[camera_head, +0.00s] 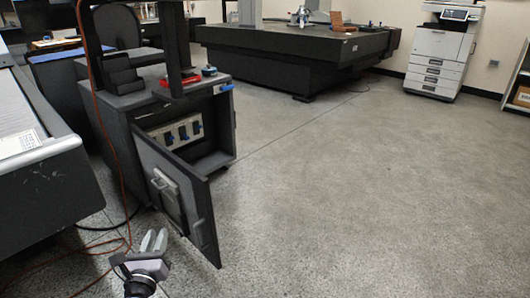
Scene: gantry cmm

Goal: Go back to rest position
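My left gripper (154,236) is low in the picture, just in front of the open cabinet door (178,197). Its two pale fingers point away from me with a narrow gap between them, and nothing shows between them. It looks apart from the door and its handle (165,187). The dark cabinet (222,127) stands behind the door. Inside it, a light panel (154,138) carries several blue-and-dark items. My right gripper is not in view.
A dark machine (40,190) stands close on the left, with an orange cable (97,120) hanging nearby. A large dark measuring table (270,62) is at the back. A white printer (438,55) stands back right. The floor (350,200) at centre and right is clear.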

